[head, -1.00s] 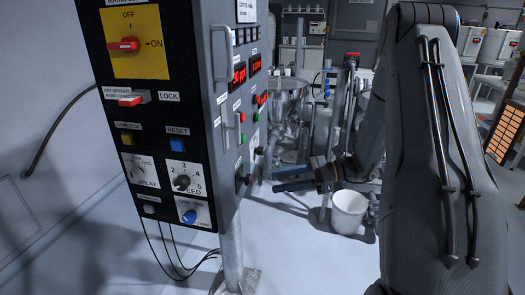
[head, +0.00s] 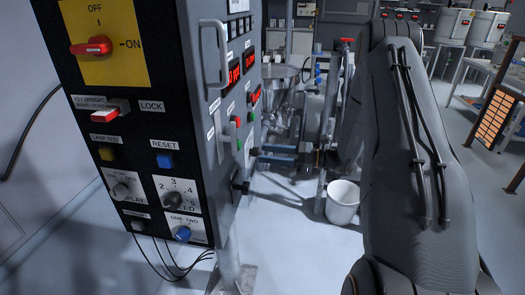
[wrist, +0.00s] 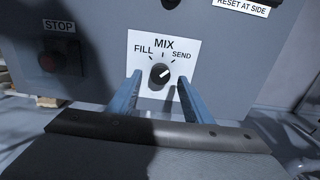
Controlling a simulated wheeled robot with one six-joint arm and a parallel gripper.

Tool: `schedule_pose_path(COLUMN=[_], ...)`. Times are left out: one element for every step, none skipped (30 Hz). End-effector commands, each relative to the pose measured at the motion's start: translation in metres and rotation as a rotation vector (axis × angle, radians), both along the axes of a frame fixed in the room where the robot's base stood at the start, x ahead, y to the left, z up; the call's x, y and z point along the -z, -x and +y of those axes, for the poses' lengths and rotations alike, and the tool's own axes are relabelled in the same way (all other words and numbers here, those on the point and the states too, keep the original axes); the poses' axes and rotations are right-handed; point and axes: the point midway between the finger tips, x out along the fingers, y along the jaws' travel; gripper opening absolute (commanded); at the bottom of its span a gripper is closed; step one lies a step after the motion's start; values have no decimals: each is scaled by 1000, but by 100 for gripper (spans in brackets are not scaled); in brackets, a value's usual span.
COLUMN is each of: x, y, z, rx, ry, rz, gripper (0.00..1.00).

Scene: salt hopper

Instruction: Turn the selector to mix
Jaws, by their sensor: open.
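The selector (wrist: 160,74) is a round black knob on a white plate (wrist: 140,62) marked FILL, MIX and SEND in the wrist view. Its white pointer mark slants up and right, toward SEND rather than straight up at MIX. My gripper (wrist: 160,78) is open, with one blue finger on each side of the knob in the picture. I cannot tell whether the fingers touch it. The selector is not clear to me there.
A dark red STOP button (wrist: 52,64) is left of the selector plate. The cabinet's front carries a red main switch (head: 90,46) and several knobs and buttons. A grab handle (head: 215,50) sticks out of its side. A white bucket (head: 342,203) stands on the floor nearby.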

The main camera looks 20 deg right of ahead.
Motion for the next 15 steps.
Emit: schedule_pose_path(x=[-2, -2, -2, -1, -1, -1, 0, 0, 0, 0, 0, 0, 0, 0, 0], y=[-3, -5, -7, -8, -9, -10, -11, -12, -12, -12, -13, -13, -13, -13, -13], z=[7, 9, 12, 14, 16, 18, 19, 20, 20, 21, 20, 20, 20, 20, 20], rx=[-3, -3, -1, 0, 0, 0, 1, 1, 1, 2, 2, 2, 3, 3, 3], ry=[0, 0, 0, 0, 0, 1, 1, 1, 1, 1, 1, 1, 1, 1, 1], rz=[0, -1, -1, -1, -1, 0, 0, 0, 0, 0, 0, 0, 0, 0, 0], gripper=[46, 46, 46, 46, 46, 46, 46, 46, 46, 46, 46, 46, 46, 46, 46])
